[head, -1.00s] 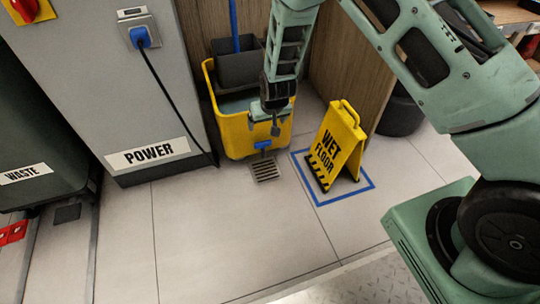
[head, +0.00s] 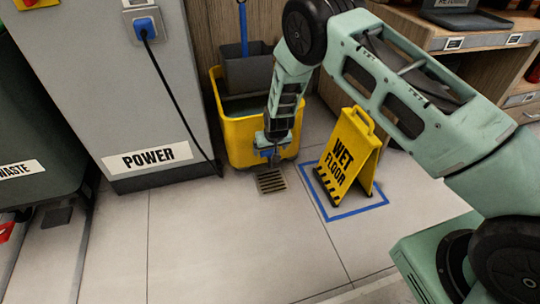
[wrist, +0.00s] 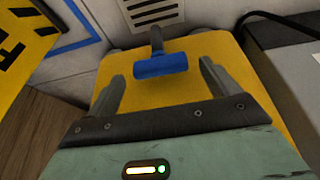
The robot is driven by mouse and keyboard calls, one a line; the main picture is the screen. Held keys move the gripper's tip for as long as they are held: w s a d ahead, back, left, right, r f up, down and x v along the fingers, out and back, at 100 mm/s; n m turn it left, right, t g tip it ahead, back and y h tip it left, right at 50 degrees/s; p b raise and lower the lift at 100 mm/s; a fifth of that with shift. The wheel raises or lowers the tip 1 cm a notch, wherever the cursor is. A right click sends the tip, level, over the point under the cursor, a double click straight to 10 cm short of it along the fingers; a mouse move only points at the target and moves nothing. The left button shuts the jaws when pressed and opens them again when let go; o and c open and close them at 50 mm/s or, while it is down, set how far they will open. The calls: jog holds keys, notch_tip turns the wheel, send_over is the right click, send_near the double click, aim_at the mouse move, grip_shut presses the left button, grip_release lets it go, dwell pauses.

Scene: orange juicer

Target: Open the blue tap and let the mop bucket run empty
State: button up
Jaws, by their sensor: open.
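The yellow mop bucket (head: 240,144) stands against the wood panel, with grey water visible inside and a dark wringer (head: 247,76) on top. The blue tap (wrist: 160,66) is a short blue crossbar on a grey stem low on the bucket's front; in the head view it is mostly hidden behind my gripper (head: 273,152). In the wrist view my gripper (wrist: 161,85) is open, one finger on each side of the tap, with gaps between them. The fingertips are close to the tap's handle. A floor drain grate (head: 270,180) lies just in front of the bucket.
The yellow wet-floor sign (head: 349,154) stands right of the drain inside a blue floor outline (head: 343,215). The grey power cabinet (head: 125,95) with a blue plug and black cable stands left of the bucket. Open floor lies in front.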

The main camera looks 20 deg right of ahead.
jog(key=shift+x, duration=0.8)
jog(key=shift+c, duration=0.4)
jog(key=c, duration=0.9)
jog(key=shift+d+r+n+y+p, duration=0.15)
jog(key=shift+n+y+p, duration=0.15)
jog(key=shift+n+p, duration=0.4)
jog(key=shift+n+y, duration=0.3)
jog(key=shift+n, duration=0.5)
jog(key=o, duration=1)
